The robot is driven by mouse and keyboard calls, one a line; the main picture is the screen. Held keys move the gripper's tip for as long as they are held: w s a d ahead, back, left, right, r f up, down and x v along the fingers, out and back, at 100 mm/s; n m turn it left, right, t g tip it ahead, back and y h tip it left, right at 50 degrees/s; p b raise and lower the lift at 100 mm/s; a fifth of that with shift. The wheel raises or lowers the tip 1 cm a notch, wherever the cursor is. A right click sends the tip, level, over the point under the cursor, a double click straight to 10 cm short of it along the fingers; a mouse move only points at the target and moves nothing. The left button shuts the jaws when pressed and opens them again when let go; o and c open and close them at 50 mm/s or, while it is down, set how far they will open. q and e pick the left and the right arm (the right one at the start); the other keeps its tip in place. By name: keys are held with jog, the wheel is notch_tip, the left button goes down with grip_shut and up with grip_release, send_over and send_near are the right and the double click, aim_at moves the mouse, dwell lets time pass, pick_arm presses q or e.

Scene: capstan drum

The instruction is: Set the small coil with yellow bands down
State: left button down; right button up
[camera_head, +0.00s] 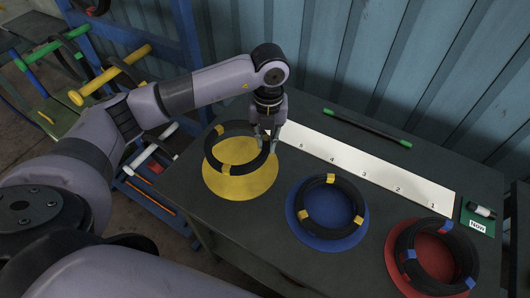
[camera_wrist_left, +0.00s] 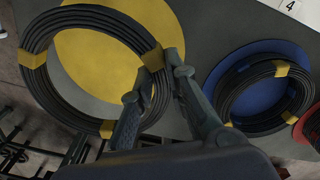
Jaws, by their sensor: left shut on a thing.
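My left gripper (camera_head: 270,130) is shut on the rim of a black coil with yellow bands (camera_head: 210,151), which I take as the small coil. The coil is over the yellow disc (camera_head: 240,187), offset toward its back edge, and seems slightly raised; I cannot tell if it touches. In the left wrist view the fingers (camera_wrist_left: 164,62) pinch this coil (camera_wrist_left: 36,72) near a yellow band, with the yellow disc (camera_wrist_left: 105,60) behind it. Another black coil with yellow bands (camera_head: 305,213) lies on the blue disc (camera_head: 292,215). My right gripper is not in view.
A coil with blue bands (camera_head: 404,250) lies on the red disc (camera_head: 392,255) at the right. Behind the discs is a white numbered strip (camera_head: 370,163), then a green-ended black rod (camera_head: 365,127). A green plate (camera_head: 478,222) is at the right. Bare tabletop (camera_head: 245,225) shows in front.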

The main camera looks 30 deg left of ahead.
aim_at(266, 165)
pick_arm(q)
notch_tip(266, 165, down, 3)
jog(key=shift+r, duration=0.15)
jog(key=shift+w+f, duration=0.1)
jog(key=shift+f, duration=0.45)
jog(key=shift+f+p, duration=0.65)
jog(key=shift+f, duration=1.35)
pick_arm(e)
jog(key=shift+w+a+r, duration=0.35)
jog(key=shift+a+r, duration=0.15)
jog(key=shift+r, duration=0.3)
pick_arm(q)
jog(key=shift+f, duration=0.1)
jog(key=c, duration=1.6)
grip_release()
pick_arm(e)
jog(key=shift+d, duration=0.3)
pick_arm(q)
jog(key=shift+o, duration=0.2)
